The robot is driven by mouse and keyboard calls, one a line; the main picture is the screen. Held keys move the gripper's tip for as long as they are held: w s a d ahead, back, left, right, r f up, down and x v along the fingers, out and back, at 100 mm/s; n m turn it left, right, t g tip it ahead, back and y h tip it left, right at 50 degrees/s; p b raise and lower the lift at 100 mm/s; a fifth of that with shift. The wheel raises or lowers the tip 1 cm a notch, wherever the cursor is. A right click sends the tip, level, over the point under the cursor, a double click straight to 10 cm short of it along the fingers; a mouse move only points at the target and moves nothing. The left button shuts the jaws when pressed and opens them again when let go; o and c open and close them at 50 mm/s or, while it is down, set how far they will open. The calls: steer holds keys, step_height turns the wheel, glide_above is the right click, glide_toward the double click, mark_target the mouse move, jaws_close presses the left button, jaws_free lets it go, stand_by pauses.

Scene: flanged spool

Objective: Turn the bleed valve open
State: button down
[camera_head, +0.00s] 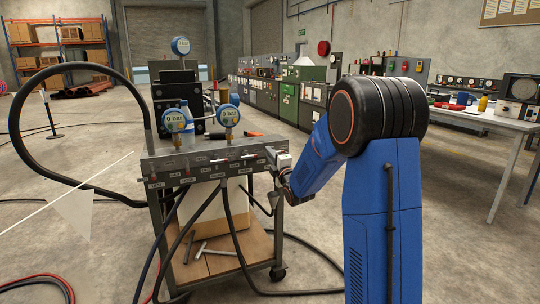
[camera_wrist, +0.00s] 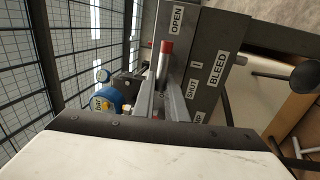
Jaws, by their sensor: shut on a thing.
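The bleed valve lever (camera_wrist: 166,48) is a metal rod with a red end, in the wrist view. It stands at the panel face (camera_wrist: 205,62), which bears OPEN, SHUT and BLEED labels. The red end is near the OPEN label (camera_wrist: 177,19); the SHUT label (camera_wrist: 192,89) is nearer my gripper. My gripper (camera_wrist: 162,84) is shut on the lever, with the red end showing beyond the fingertips. In the head view my gripper (camera_head: 279,161) is at the right end of the cart's front panel (camera_head: 208,169). The lever's pivot is hidden.
Blue gauges (camera_head: 229,115) on the cart read 0 bar. A bottle (camera_head: 187,126) stands behind the panel. Black hoses (camera_head: 232,235) hang from the cart to the floor. A workbench (camera_head: 490,121) is at the right. Open floor lies between cart and bench.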

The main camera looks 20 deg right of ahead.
steer(key=shift+f, duration=0.1)
steer(key=c, duration=1.8)
jaws_free()
steer(key=s+f, duration=0.3)
steer(key=s, duration=1.4)
steer(key=shift+f, duration=0.15)
